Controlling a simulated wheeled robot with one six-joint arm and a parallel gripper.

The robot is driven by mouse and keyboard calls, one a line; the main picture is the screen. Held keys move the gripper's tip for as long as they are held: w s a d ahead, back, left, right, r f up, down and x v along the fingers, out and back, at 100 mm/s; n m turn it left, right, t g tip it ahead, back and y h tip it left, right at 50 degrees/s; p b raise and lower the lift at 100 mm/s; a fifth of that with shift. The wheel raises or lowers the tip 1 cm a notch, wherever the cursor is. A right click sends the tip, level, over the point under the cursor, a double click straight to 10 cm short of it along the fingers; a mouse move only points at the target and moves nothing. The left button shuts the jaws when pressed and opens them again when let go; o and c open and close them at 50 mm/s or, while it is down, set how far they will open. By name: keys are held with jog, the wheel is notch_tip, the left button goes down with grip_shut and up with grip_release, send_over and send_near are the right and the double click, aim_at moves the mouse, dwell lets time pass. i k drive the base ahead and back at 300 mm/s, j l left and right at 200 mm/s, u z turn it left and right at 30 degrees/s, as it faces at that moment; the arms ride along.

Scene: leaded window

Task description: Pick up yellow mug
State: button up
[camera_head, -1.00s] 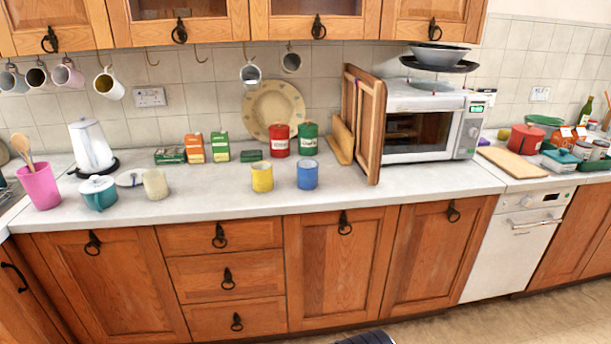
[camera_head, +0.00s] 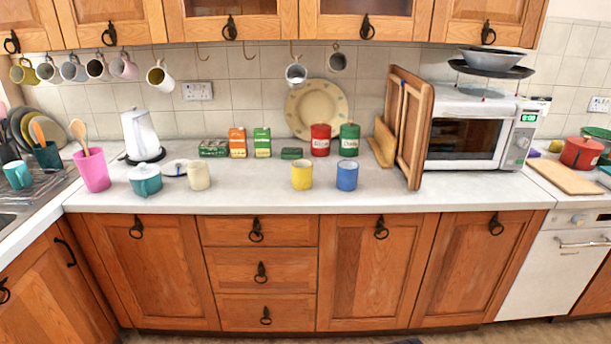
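The yellow mug (camera_head: 302,176) stands upright on the grey-white counter (camera_head: 265,198), near its front edge. A blue mug (camera_head: 347,176) stands a little to its right, apart from it. A cream mug (camera_head: 199,175) stands farther to its left. My gripper is not in view. A small dark shape at the bottom edge of the picture is too cut off to make out.
Red (camera_head: 320,140) and green (camera_head: 349,140) canisters stand behind the mugs. A wooden rack (camera_head: 415,135) and microwave (camera_head: 468,128) are to the right. A teal pot (camera_head: 145,180) and pink cup (camera_head: 94,170) are to the left. Wall cabinets (camera_head: 260,20) hang above.

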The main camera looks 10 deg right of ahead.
aim_at(302, 170)
jog(key=i+l+z, duration=0.1)
jog(key=i, duration=0.65)
jog(key=i+l+z, duration=0.1)
jog(key=i, duration=0.65)
jog(key=l, duration=0.1)
